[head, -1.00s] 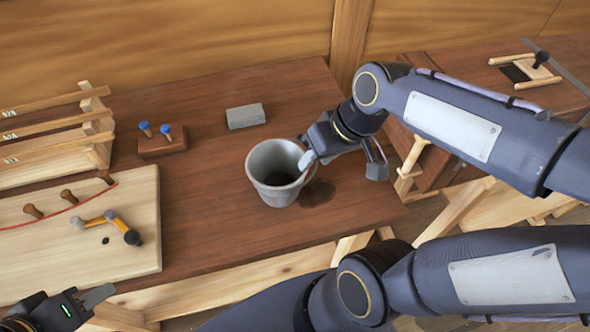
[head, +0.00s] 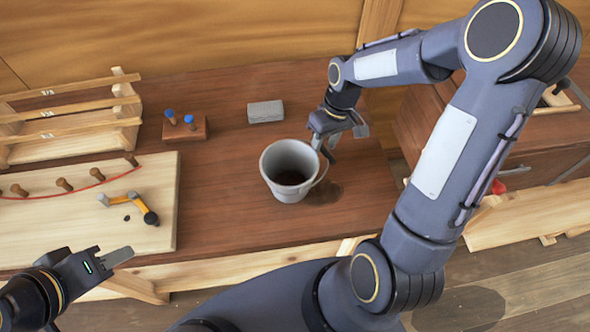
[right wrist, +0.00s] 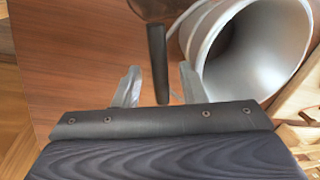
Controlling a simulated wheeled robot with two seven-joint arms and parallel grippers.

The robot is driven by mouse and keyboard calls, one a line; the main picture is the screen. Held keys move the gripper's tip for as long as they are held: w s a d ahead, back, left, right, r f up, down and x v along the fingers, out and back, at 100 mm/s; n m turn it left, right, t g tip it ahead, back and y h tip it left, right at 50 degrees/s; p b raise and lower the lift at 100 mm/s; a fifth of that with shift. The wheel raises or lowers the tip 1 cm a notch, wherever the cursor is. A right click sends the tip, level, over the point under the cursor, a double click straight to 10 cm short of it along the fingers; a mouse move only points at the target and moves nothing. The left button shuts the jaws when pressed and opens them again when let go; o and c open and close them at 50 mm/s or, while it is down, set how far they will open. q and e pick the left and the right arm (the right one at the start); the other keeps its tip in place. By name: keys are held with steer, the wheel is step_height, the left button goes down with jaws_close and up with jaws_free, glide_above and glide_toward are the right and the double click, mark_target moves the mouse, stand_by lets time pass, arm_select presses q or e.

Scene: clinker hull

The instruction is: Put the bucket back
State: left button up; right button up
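The grey bucket (head: 290,168) stands upright on the brown bench, its handle on its right side. In the right wrist view the bucket (right wrist: 262,45) is at upper right. My right gripper (head: 338,142) is beside the bucket's right rim. In the right wrist view its fingers (right wrist: 160,88) are apart, with a dark bar, apparently the handle, between them; neither finger clearly touches it. My left gripper (head: 118,257) is at lower left, away from the bucket; its finger gap is not clear.
A grey block (head: 265,111) and a small wooden stand with blue-topped pegs (head: 186,129) sit behind the bucket. A pale board (head: 90,215) with several pegs and an orange-grey tool lies left. A slatted rack (head: 70,115) stands behind it. Bench space left of the bucket is clear.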

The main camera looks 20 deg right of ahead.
steer(key=shift+a+f, duration=0.2)
steer(key=shift+f, duration=0.85)
jaws_close()
